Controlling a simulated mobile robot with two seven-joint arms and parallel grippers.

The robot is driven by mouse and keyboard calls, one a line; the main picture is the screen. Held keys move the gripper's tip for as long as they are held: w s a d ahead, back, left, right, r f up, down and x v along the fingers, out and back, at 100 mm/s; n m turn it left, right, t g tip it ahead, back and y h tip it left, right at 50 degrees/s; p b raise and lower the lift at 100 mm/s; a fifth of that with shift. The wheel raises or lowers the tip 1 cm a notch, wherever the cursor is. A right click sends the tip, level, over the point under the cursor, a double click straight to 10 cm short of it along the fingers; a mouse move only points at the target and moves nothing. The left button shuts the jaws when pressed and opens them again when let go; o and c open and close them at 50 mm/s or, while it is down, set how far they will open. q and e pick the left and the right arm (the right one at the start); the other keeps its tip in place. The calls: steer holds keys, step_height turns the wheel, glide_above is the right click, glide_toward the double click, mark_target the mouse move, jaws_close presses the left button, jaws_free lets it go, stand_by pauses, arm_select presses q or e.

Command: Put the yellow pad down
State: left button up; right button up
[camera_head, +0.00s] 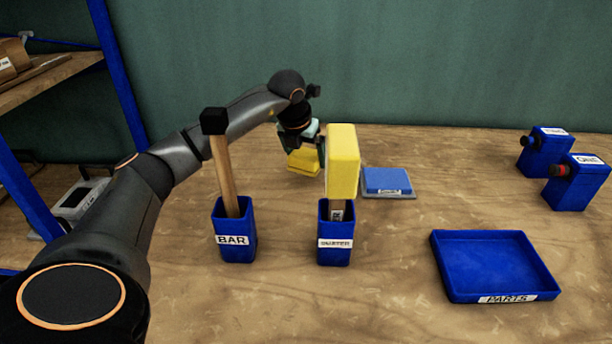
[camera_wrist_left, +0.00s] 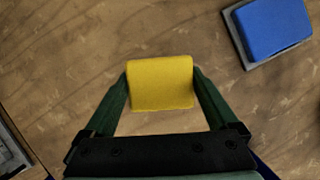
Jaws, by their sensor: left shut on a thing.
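My left gripper (camera_head: 312,148) is shut on the yellow pad (camera_head: 303,162) above the far middle of the wooden table. The gripper points down, and I cannot tell whether the pad touches the table. In the left wrist view the pad (camera_wrist_left: 160,82) sits between the two green fingers, with bare wood around it. In the head view the duster's yellow head partly hides the gripper. My right gripper is not in view.
A blue pad on a grey plate (camera_head: 388,181) lies right of the gripper. The duster (camera_head: 343,160) and bar (camera_head: 228,170) stand in blue holders nearer me. A blue parts tray (camera_head: 492,262) is front right; two blue boxes (camera_head: 578,182) stand far right.

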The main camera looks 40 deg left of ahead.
mark_target(306, 183)
arm_select(q)
steer(key=shift+f, duration=2.25)
steer(key=shift+f+b, duration=0.2)
steer(key=shift+b, duration=0.1)
steer(key=o, duration=1)
steer(key=shift+c, duration=0.2)
steer(key=shift+r, duration=0.15)
